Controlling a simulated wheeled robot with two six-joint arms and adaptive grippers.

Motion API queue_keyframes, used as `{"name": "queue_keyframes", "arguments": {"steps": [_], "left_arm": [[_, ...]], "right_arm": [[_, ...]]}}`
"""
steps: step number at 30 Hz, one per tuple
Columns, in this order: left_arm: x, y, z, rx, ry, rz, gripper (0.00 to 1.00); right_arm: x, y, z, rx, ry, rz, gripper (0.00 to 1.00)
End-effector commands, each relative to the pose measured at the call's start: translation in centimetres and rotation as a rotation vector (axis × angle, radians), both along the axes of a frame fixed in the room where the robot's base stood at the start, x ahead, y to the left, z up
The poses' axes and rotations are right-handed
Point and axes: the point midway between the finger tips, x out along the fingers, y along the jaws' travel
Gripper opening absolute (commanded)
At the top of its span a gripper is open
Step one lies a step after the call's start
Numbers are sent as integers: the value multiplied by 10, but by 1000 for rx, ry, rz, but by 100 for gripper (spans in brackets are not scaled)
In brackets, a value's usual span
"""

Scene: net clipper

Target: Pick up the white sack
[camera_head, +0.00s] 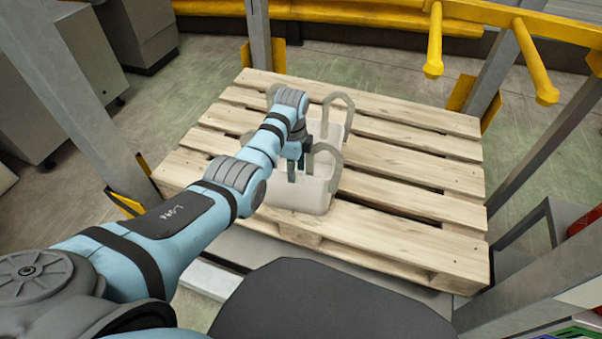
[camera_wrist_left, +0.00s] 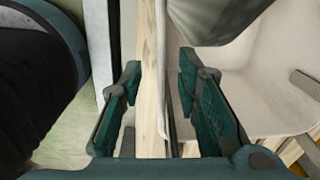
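The white sack (camera_head: 298,196) sits on the wooden pallet (camera_head: 415,200), with several pale handle loops standing up from its corners. My left arm reaches over it and covers part of its top and left side. My left gripper (camera_head: 296,164) is at the near side of the sack, by its front loops. In the left wrist view the gripper (camera_wrist_left: 158,112) is open. The sack's pale surface (camera_wrist_left: 262,85) fills the right of that view. My right gripper is not in view.
Grey metal posts (camera_head: 497,75) with yellow feet stand around the pallet. Yellow bars (camera_head: 523,58) stick out at the back right. Grey cabinets (camera_head: 145,30) stand at the upper left. The pallet's right side is bare.

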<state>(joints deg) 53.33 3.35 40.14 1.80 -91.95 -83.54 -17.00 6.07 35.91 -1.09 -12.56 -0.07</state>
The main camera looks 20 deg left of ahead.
Motion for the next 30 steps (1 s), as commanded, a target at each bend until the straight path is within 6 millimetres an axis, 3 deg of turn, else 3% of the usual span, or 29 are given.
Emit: {"name": "queue_keyframes", "arguments": {"steps": [1,6,12,30], "left_arm": [[0,0,-9,0,0,0,30],[1,0,-6,0,-2,0,30],[1,0,-5,0,-1,0,0],[1,0,-1,-1,-3,0,0]], "right_arm": [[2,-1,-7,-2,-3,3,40],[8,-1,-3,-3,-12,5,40],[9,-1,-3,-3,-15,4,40],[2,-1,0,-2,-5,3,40]]}}
